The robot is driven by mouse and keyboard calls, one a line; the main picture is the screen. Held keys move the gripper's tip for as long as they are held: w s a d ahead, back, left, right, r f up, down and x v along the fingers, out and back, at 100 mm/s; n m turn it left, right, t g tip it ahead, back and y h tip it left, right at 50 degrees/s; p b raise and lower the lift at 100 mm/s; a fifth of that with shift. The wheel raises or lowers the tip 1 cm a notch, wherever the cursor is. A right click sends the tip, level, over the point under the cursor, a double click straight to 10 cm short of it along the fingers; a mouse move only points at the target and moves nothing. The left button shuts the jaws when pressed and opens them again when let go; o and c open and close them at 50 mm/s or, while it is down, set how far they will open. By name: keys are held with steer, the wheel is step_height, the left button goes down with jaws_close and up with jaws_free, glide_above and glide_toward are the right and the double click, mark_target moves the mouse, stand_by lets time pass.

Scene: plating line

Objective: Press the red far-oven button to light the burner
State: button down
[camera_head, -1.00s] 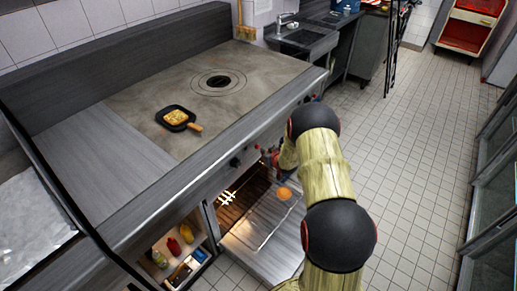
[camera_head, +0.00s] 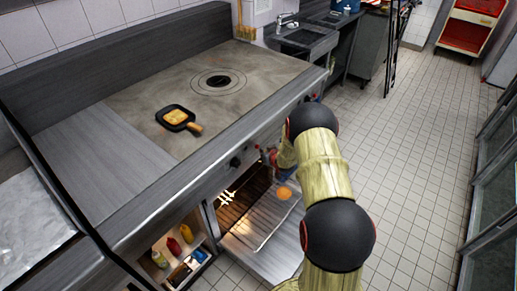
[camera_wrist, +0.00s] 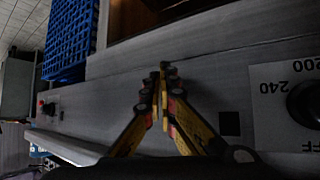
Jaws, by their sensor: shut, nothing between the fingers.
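My gripper (camera_wrist: 163,70) is shut and empty in the wrist view, with its fingertips together in front of the grey oven front panel (camera_wrist: 100,100). In the head view my gripper (camera_head: 269,156) is small and partly hidden by my arm, close to the panel's front face. A small red spot on a dark fitting, which looks like a red button (camera_wrist: 42,103), shows at the far left of the wrist view, well apart from the fingertips. I cannot make out a red button clearly in the head view. Whether the fingertips touch the panel is unclear.
A dial (camera_wrist: 305,102) marked 200 and 240 is right of my gripper; a blue crate (camera_wrist: 70,40) is upper left. In the head view, the open oven door (camera_head: 262,250) lies below my gripper. A pan (camera_head: 176,118) with yellow food sits on the cooktop. The tiled aisle is clear.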

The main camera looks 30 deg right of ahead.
steer(key=shift+w+a, duration=0.15)
steer(key=shift+w, duration=0.3)
stand_by(1.1)
steer(key=shift+s, duration=0.1)
steer(key=shift+s+d, duration=0.3)
steer(key=shift+s, duration=0.45)
steer(key=shift+s, duration=0.15)
steer(key=s, duration=0.1)
steer(key=s+d+p, duration=0.1)
steer(key=s, duration=0.2)
steer(key=shift+s+d, duration=0.25)
steer(key=shift+d, duration=0.05)
stand_by(0.7)
